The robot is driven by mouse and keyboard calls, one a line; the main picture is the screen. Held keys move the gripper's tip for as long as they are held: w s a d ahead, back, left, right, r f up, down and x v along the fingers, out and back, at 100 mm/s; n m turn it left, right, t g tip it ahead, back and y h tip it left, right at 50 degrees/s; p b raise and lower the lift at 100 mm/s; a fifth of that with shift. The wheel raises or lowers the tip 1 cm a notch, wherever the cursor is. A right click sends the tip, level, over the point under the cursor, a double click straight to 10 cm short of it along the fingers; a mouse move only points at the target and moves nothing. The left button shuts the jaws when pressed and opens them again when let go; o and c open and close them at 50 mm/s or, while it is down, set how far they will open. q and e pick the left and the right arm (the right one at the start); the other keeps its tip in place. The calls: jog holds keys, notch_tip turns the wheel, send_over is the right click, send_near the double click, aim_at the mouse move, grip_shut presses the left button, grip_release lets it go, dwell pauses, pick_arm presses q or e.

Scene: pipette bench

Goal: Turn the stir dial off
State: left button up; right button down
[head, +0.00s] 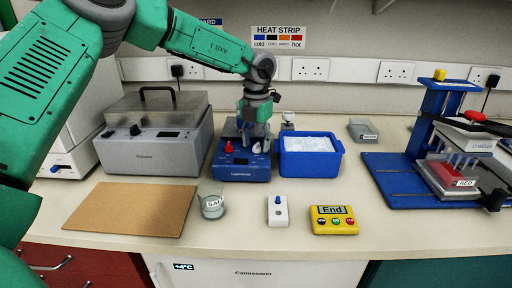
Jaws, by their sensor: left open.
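A blue stirrer unit (241,170) stands at the middle of the bench. Its front carries a red dial (228,147), a white dial (257,148) and a small dark display between them. Which way each dial points is too small to tell, and I cannot read which one is for stirring. My left gripper (256,138) is open and points down over the right side of the unit, just above and behind the white dial. I cannot tell whether it touches the dial. The gripper hides part of the unit's top. My right gripper is out of view.
A grey water bath (155,155) stands close on the left and a blue ice tub (309,162) close on the right. In front are a cork board (130,210), a glass beaker (212,204), a white switch box (277,212) and a yellow timer (333,220).

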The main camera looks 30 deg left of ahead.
pick_arm(q)
jog(key=shift+f, duration=0.65)
jog(key=shift+a, duration=0.15)
jog(key=shift+a, duration=0.15)
grip_shut()
